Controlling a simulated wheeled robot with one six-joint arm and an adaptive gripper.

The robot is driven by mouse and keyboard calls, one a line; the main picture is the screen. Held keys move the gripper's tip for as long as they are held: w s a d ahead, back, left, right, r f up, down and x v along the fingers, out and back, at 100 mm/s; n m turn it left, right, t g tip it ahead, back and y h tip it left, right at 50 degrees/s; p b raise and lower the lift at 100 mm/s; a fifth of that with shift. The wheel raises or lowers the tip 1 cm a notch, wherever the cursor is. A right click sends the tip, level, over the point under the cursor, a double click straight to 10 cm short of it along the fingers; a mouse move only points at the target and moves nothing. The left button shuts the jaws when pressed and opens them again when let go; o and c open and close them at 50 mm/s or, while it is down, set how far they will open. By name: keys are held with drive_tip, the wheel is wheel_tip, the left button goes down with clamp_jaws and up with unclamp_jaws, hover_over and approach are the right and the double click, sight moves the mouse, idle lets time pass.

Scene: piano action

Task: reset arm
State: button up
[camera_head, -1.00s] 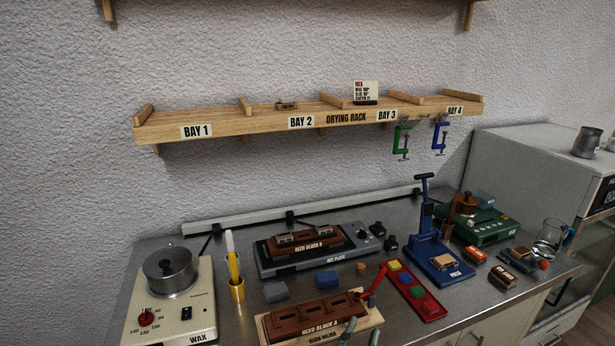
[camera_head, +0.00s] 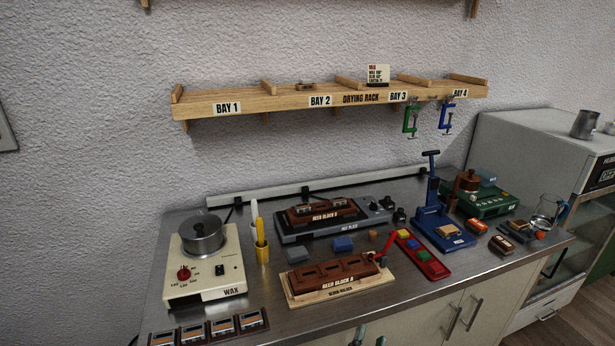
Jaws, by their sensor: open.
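Only the two grey-green fingertips of my gripper (camera_head: 369,334) show, at the bottom edge of the head view. They are apart with nothing between them, so it is open and empty. They appear in front of the bench's front edge, below the block holder (camera_head: 342,297) that carries the brown Reed Block A (camera_head: 330,275). The rest of my arm is out of view.
The metal bench holds a wax pot (camera_head: 203,236), a hot plate (camera_head: 345,226) with Reed Block B (camera_head: 322,212), a blue press (camera_head: 437,215) and a red tray (camera_head: 425,256). A drying rack (camera_head: 335,98) hangs above. Clamps (camera_head: 411,120) hang from it.

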drive_tip(key=s+d+f+m+g+y, duration=0.1)
drive_tip(key=s+d+f+m+y, duration=0.2)
drive_tip(key=s+f, duration=0.5)
drive_tip(key=s+d+f+m+g+y, duration=0.1)
drive_tip(key=s+f+m+g+y, duration=0.15)
drive_tip(key=s+f+m, duration=0.65)
drive_tip(key=s+r+m, duration=0.4)
drive_tip(key=s, duration=0.3)
drive_tip(key=s+d+r+m+y, duration=0.1)
drive_tip(key=s+r+m, duration=0.4)
drive_tip(key=s, duration=0.3)
drive_tip(key=s+r+m, duration=0.4)
drive_tip(key=s+m, duration=0.1)
drive_tip(key=s, duration=0.3)
drive_tip(key=shift+d+r+t, duration=0.2)
drive_tip(key=shift+d+t, duration=0.05)
drive_tip(key=shift+t, duration=0.1)
